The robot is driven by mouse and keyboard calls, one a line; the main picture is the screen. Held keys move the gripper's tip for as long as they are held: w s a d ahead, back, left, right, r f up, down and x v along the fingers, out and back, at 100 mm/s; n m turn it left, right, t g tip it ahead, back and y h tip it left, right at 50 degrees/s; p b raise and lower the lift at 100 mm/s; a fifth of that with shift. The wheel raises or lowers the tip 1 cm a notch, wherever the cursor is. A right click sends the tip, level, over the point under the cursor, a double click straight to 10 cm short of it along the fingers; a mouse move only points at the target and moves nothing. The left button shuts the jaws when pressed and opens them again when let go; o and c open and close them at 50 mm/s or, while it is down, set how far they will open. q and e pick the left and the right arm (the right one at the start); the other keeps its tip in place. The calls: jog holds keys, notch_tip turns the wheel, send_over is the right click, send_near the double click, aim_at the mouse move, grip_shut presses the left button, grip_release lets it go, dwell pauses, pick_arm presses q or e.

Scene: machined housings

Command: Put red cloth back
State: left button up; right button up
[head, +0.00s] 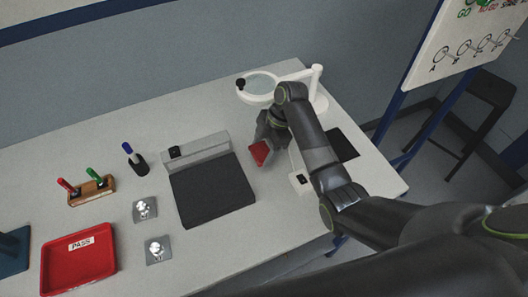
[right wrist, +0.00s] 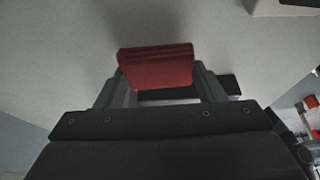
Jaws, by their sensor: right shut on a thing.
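A folded red cloth (head: 260,152) is held by my right gripper (head: 264,143) near the back right of the table. In the right wrist view the cloth (right wrist: 157,66) sits between the two fingers of the gripper (right wrist: 160,85), with pale grey surface beyond it. In the head view the gripper and arm partly cover the cloth. I cannot tell whether the cloth touches the table. My left gripper is not in view.
A white magnifier lamp (head: 318,90) stands behind my right gripper. A dark mat (head: 212,190) with a grey block (head: 205,147) lies left of it. A red PASS tray (head: 78,262), pen holder (head: 92,191), blue pen cup (head: 137,163) and two metal parts on grey pads stand further left.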

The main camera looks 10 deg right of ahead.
jog(key=shift+f, duration=1.25)
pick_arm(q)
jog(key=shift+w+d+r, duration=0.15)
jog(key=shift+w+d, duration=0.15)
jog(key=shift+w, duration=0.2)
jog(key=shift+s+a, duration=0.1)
pick_arm(e)
jog(key=o, duration=1)
jog(key=shift+f, duration=0.1)
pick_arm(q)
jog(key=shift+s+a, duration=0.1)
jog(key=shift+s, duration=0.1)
